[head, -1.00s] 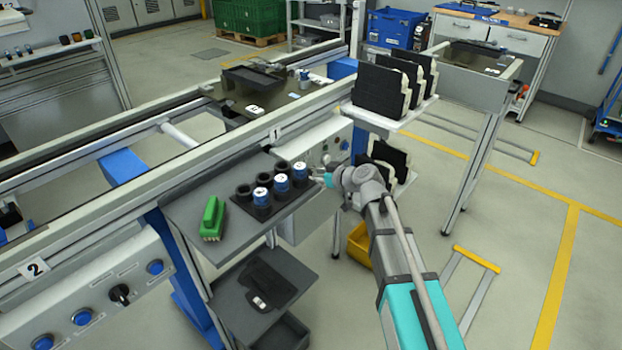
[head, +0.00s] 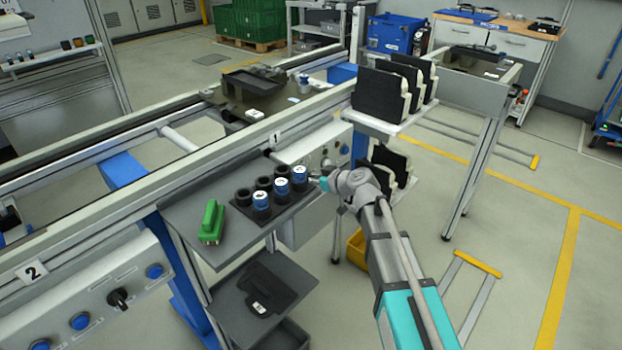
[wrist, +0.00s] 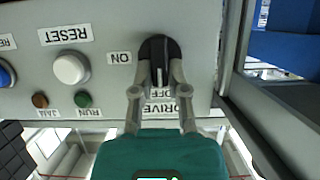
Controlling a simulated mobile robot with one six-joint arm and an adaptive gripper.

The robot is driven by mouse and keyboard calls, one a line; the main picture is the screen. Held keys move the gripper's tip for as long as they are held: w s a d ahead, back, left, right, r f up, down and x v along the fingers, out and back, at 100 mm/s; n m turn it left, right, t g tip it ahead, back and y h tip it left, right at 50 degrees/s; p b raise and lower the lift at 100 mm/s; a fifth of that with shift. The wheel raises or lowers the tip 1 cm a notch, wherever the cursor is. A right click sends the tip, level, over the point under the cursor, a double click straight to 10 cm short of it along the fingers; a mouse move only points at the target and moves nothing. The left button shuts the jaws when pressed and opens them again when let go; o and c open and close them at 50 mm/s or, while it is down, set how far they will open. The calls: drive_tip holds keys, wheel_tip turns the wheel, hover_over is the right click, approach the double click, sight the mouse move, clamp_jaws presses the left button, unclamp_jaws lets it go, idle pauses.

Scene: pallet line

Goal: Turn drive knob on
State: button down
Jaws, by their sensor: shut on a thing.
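The black drive knob (wrist: 153,48) is on the light grey panel in the wrist view, which shows the labels upside down. Its white pointer line is toward the OFF label (wrist: 160,94), with the DRIVE label partly hidden behind my fingers. The ON label (wrist: 119,58) is to the left of the knob. My gripper (wrist: 160,70) has one finger on each side of the knob and is shut on it. In the head view my gripper (head: 318,183) is at the station 1 panel (head: 313,146); the knob cannot be made out there.
A white RESET button (wrist: 71,68), an amber lamp (wrist: 40,100) and a green lamp (wrist: 83,100) are left of the knob. Black plates (head: 380,98) stand at right.

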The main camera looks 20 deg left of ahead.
drive_tip(key=shift+w+a, duration=0.1)
drive_tip(key=shift+w, duration=0.05)
drive_tip(key=shift+g, duration=0.3)
drive_tip(key=shift+w+f+m+g+y+b, duration=0.25)
drive_tip(key=shift+m+g+y+b, duration=0.6)
drive_tip(key=shift+m+b, duration=1)
drive_tip(key=shift+w+f+m+g+y+b, duration=0.2)
drive_tip(key=shift+m+g+y+b, duration=0.7)
drive_tip(key=shift+m, duration=1.8)
drive_tip(key=shift+w+f+m+g+y+b, duration=0.25)
drive_tip(key=shift+m+g+y+b, duration=0.55)
drive_tip(key=shift+m+b, duration=1.1)
drive_tip(key=shift+r+m+y+p, duration=0.1)
drive_tip(key=shift+m+y+p, duration=0.15)
drive_tip(key=shift+m+p, duration=0.15)
